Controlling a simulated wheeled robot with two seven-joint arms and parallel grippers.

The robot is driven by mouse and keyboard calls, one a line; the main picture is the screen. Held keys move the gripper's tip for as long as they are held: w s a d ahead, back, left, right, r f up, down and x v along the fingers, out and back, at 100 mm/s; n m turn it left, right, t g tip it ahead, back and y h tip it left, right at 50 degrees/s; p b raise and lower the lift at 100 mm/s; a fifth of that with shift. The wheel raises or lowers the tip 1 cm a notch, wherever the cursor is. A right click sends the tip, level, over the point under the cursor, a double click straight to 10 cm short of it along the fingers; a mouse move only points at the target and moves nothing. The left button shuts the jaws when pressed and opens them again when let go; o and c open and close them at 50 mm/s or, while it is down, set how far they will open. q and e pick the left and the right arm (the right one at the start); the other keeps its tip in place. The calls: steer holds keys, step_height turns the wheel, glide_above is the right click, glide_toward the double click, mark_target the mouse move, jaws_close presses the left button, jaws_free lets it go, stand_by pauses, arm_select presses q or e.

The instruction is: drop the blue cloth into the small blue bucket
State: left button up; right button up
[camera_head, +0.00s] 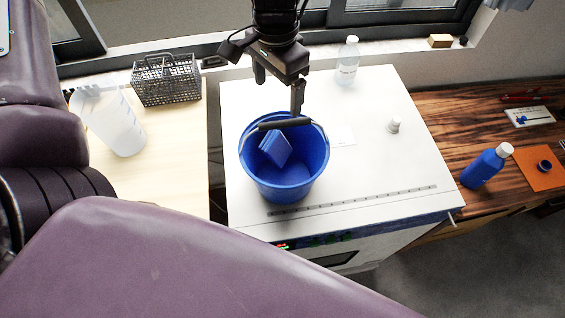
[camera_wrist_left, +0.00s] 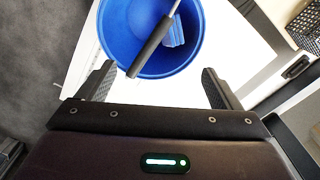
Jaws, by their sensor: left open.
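The small blue bucket (camera_head: 284,185) stands on the white top of the oven, with its dark handle grip across the opening. The blue cloth (camera_head: 275,148) is inside the bucket, a folded piece against the inner wall. In the left wrist view the bucket (camera_wrist_left: 118,30) lies ahead of the fingers, and the cloth (camera_wrist_left: 174,36) shows inside it beyond the handle. My left gripper (camera_head: 279,88) is open and empty, above the far rim of the bucket; its two fingers stand wide apart in the left wrist view (camera_wrist_left: 158,85). My right gripper is not in view.
On the white oven top (camera_head: 385,170) are a clear bottle (camera_head: 348,62) and a small white object (camera_head: 394,125). A dark wire basket (camera_head: 167,80) and a clear jug (camera_head: 112,122) stand at left. A blue bottle (camera_head: 483,168) stands on the wooden bench at right.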

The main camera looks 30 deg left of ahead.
arm_select(q)
step_height(320, 180, up, 8)
steer(key=shift+b, duration=0.35)
steer(key=shift+f, duration=0.15)
stand_by(0.5)
